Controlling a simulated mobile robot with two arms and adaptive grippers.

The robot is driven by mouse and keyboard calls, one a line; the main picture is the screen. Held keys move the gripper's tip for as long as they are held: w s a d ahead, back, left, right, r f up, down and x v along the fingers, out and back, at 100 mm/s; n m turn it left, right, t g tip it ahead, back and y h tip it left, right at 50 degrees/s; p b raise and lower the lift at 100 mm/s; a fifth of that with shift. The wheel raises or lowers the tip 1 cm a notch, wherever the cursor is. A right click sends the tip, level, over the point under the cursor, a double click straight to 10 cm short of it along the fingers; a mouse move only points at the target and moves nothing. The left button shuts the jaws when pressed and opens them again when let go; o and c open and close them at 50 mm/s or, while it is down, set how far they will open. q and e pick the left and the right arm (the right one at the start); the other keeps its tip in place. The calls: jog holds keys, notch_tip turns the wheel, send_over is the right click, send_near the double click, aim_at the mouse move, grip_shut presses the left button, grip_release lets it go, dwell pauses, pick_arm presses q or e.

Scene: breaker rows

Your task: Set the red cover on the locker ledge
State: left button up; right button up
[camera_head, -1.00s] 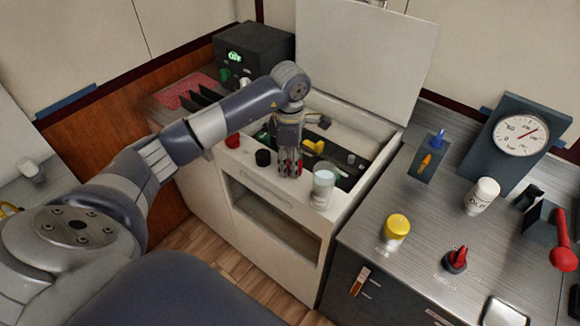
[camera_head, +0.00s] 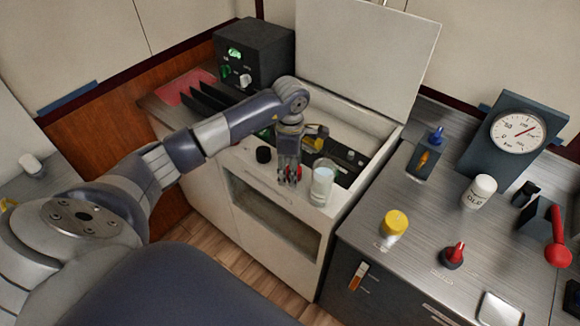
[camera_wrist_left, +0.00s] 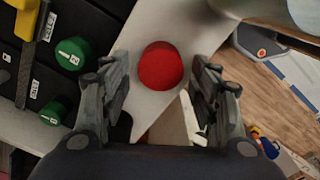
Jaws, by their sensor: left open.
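The red cover (camera_wrist_left: 161,66) shows in the left wrist view as a round red piece over the pale locker ledge (camera_wrist_left: 187,25), between my left fingers. A gap shows on both sides of it, and it appears to rest on the ledge. My left gripper (camera_head: 289,181) is open and points down at the front ledge in the head view, between a black cap (camera_head: 263,154) and a clear glass (camera_head: 322,183). Only bits of red show between its fingers there. My left gripper (camera_wrist_left: 161,88) also shows in the wrist view. My right gripper is not in view.
The locker's raised lid (camera_head: 365,60) stands behind. Green knobs (camera_wrist_left: 73,53) lie beside the ledge in the wrist view. On the right counter stand a yellow knob (camera_head: 395,223), a white bottle (camera_head: 479,191) and a gauge (camera_head: 518,133).

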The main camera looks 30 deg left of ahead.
pick_arm(q)
jog(key=shift+r, duration=0.1)
jog(key=shift+r, duration=0.2)
notch_tip(320, 180, up, 12)
jog(key=b, duration=0.3)
jog(key=shift+f, duration=0.2)
